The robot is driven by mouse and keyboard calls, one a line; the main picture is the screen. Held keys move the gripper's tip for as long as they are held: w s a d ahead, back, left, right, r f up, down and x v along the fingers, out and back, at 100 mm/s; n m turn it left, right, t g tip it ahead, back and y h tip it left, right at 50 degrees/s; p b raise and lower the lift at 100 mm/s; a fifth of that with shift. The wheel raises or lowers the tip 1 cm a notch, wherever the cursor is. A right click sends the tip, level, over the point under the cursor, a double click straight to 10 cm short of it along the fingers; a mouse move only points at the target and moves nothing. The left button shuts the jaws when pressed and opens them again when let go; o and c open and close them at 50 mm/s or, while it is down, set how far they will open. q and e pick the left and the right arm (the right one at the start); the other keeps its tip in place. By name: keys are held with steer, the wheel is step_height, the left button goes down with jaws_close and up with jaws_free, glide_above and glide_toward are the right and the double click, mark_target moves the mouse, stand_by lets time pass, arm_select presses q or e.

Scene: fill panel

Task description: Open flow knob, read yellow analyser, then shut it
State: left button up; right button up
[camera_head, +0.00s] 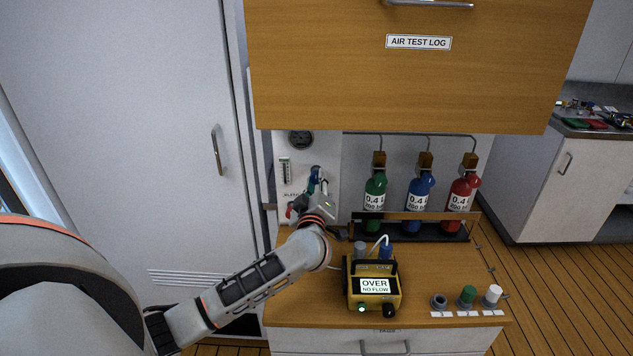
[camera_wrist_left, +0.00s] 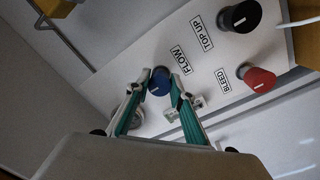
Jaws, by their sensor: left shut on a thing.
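The blue FLOW knob (camera_wrist_left: 160,80) is on the pale panel (camera_wrist_left: 215,55), beside its FLOW label, in the left wrist view. My left gripper (camera_wrist_left: 161,88) has its two teal-padded fingers on either side of the knob, shut on it. In the head view my left gripper (camera_head: 317,194) is at the panel (camera_head: 325,150) and largely covers the knob. The yellow analyser (camera_head: 352,299) stands on the wooden counter, right of my forearm. Its lit screen (camera_head: 375,286) reads OVER, NO FLOW. My right gripper is not in view.
A black TOP UP knob (camera_wrist_left: 241,17) and a red BLEED knob (camera_wrist_left: 260,79) are beside FLOW. Green (camera_head: 375,190), blue (camera_head: 419,191) and red (camera_head: 461,194) bottles stand in a rack. A wooden cabinet (camera_head: 330,70) overhangs the panel. Several caps (camera_head: 466,295) line the counter's front right.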

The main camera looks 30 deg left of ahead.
arm_select(q)
steer(key=o, duration=1.1)
steer(key=v, duration=1.2)
